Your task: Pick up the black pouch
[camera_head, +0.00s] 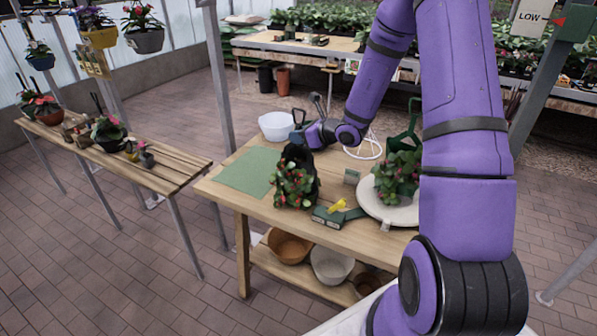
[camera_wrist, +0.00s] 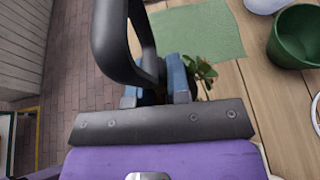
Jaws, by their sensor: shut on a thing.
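Little of the pouch shows there, as the fingers and a dark loop cover the view. I cannot tell whether the pouch is clear of the table.
The table (camera_head: 222,185) also holds a green mat (camera_head: 249,171), a white bowl (camera_head: 276,126), a yellow-and-green tool (camera_head: 338,212) and a pale round tray (camera_head: 385,212) with a plant. A green pot (camera_wrist: 296,38) shows in the wrist view. A plant bench (camera_head: 165,178) stands at left.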

